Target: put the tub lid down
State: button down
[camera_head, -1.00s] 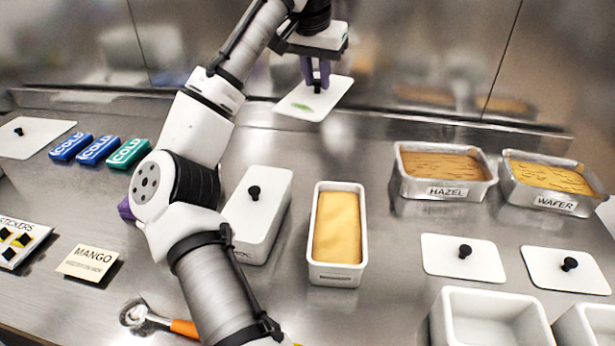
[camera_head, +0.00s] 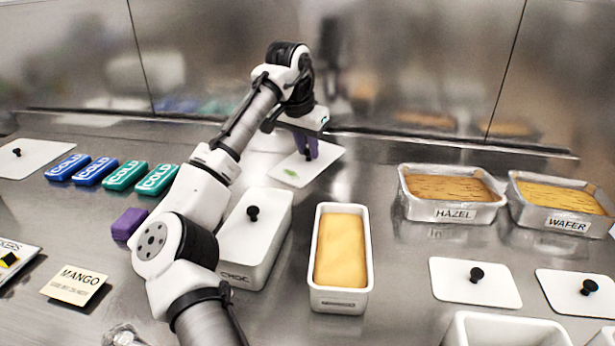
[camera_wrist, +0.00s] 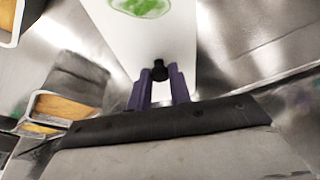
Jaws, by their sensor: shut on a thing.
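The tub lid (camera_head: 318,168) is a white rectangular plate with a green smear, at the back of the steel counter. In the wrist view the lid (camera_wrist: 160,40) shows the same green patch and a black knob (camera_wrist: 160,70). My gripper (camera_head: 307,152) has purple fingers and is shut on the knob from above. The fingers (camera_wrist: 160,88) also show on both sides of the knob in the wrist view. The lid lies low and about level at the counter; I cannot tell whether it touches the surface.
An open white tub of yellow ice cream (camera_head: 341,301) stands in front, beside a lidded white tub (camera_head: 232,272). HAZEL (camera_head: 455,213) and WAFER (camera_head: 568,224) pans stand at the right. COLD packs (camera_head: 112,174) lie at the left. The back wall (camera_head: 420,60) is close behind the lid.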

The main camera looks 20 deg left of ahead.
jog(key=shift+f, duration=3.8)
jog(key=shift+f, duration=0.1)
jog(key=c, duration=1.3)
grip_release()
jog(key=shift+f, duration=0.1)
jog(key=v, duration=1.2)
jog(key=shift+r, duration=0.2)
